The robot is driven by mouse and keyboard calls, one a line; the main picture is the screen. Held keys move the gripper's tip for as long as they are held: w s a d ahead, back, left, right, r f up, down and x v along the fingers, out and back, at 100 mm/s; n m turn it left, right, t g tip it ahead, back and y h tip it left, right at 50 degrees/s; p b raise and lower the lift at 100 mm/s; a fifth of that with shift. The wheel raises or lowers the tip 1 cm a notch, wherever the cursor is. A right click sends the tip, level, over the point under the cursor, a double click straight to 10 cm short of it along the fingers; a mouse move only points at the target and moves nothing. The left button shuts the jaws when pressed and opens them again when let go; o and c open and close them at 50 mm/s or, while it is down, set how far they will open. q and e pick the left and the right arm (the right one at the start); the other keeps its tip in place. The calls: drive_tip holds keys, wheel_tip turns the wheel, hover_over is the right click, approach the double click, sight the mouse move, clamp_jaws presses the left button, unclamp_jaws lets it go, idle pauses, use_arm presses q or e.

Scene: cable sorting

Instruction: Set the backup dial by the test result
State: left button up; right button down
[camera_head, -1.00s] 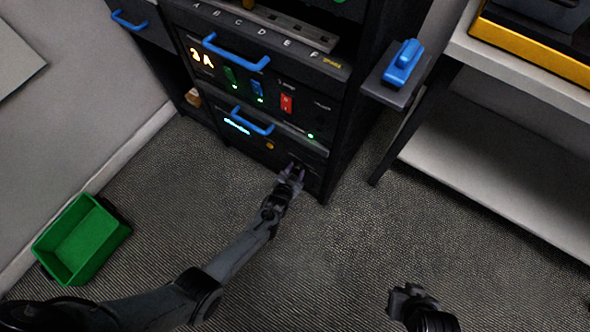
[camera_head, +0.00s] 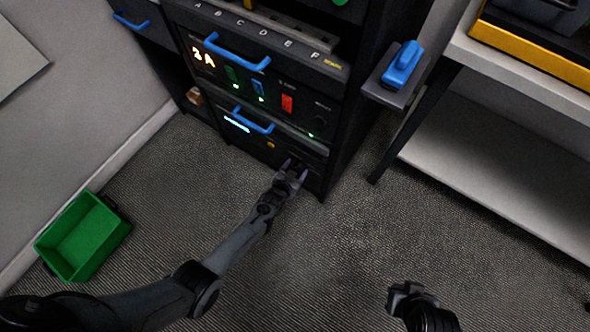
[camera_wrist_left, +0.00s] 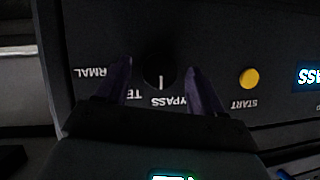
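The backup dial is a dark round knob (camera_wrist_left: 160,62) with a white pointer line, in the left wrist view, which is upside down. The line points to the picture's bottom, between the partly covered TEST and BYPASS labels; I cannot tell its exact setting. My left gripper (camera_wrist_left: 160,85) is open, one finger on each side of the dial; contact cannot be told. In the head view the left gripper (camera_head: 294,169) is at the lower rack unit's right end, hiding the dial. A cyan display (camera_head: 237,125) is lit there; the wrist view shows its text ending in "SS". My right gripper (camera_head: 402,292) is low right, its fingers unclear.
A yellow START button (camera_wrist_left: 249,78) is beside the dial. Blue handles (camera_head: 236,52) stick out from the rack. A green bin (camera_head: 84,240) stands on the floor at left. The floor before the rack is clear.

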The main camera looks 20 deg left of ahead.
use_arm(q)
drive_tip(key=shift+s+r+p, duration=0.3)
drive_tip(key=shift+s+p, duration=0.1)
drive_tip(key=shift+p, duration=0.05)
drive_tip(key=p+v, duration=0.6)
drive_tip(key=v, duration=0.4)
drive_tip(key=shift+p, duration=0.3)
